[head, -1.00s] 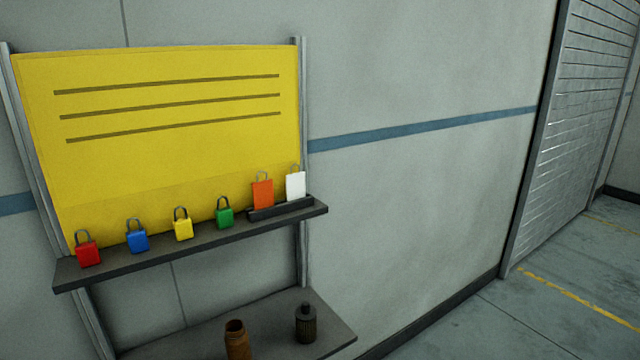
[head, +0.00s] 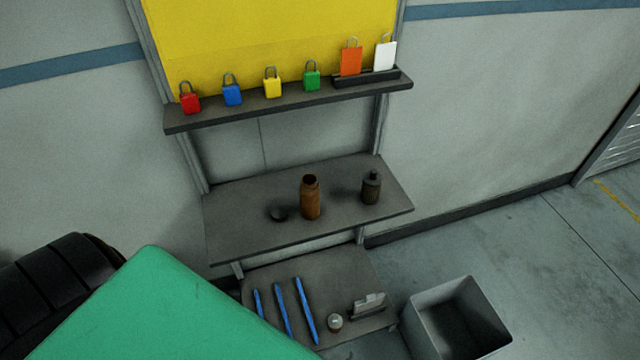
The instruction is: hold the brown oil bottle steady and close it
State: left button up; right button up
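The brown oil bottle (head: 311,199) stands upright and open-mouthed on the middle shelf (head: 236,233). A small dark round cap (head: 278,214) lies on the shelf just left of the bottle, apart from it. Neither of my grippers shows in the head view.
A dark capped bottle (head: 371,188) stands to the right. Several padlocks, such as the red one (head: 190,102), and tags line the upper shelf (head: 222,121). A grey bin (head: 491,322) stands right; a green surface (head: 165,315) fills the lower left.

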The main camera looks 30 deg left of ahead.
aim_at(309, 189)
jog(key=u, duration=1.3)
